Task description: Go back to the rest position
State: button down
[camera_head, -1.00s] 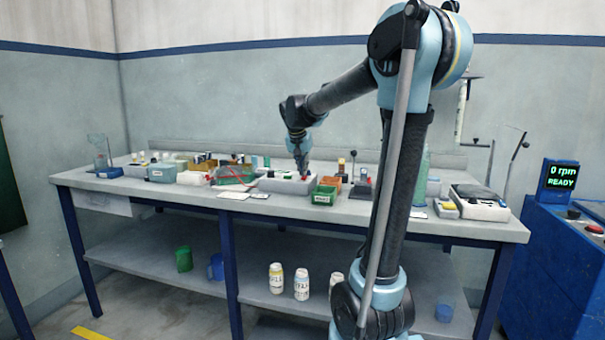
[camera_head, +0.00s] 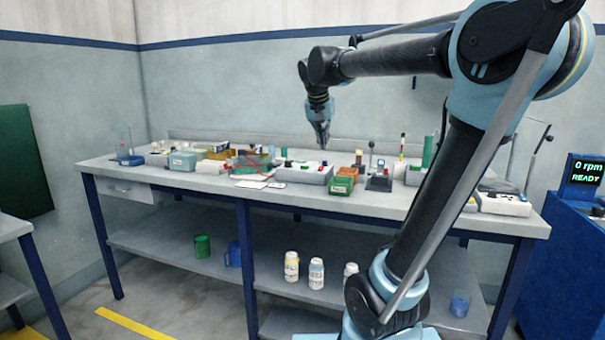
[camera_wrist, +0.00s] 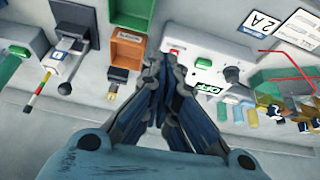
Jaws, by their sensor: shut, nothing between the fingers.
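My gripper (camera_head: 322,140) points down above the middle of the workbench (camera_head: 440,207), with its fingers together and empty. In the wrist view my gripper (camera_wrist: 166,62) hangs over a white unit with a red switch and a green button (camera_wrist: 205,60). This white unit (camera_head: 303,173) also shows in the head view, below my gripper, with clear air between them. My arm bends up and over from the right side of the head view.
A green bin (camera_head: 341,186) stands right of the white unit. A lever device (camera_head: 378,182) is further right. Jars (camera_head: 291,270) and cups (camera_head: 202,247) stand on the lower shelf. A blue cabinet (camera_head: 570,255) with a "READY" display is at the right.

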jog(key=s+d+f+n+g, duration=0.1)
jog(key=s+d+f, duration=0.2)
jog(key=s+f, duration=0.6)
jog(key=s+d+f+n+y, duration=0.1)
jog(key=s+d+f, duration=0.2)
jog(key=s+f, duration=0.6)
jog(key=s+d+f+n+g, duration=0.1)
jog(key=s+d+f+n, duration=0.1)
jog(key=s+f, duration=0.7)
notch_tip(320, 180, down, 3)
jog(key=shift+s+d+f+g+y, duration=0.2)
jog(key=shift+s+d+g+y, duration=0.15)
jog(key=shift+d, duration=0.3)
jog(key=shift+w+f, duration=0.2)
jog(key=shift+w, duration=0.2)
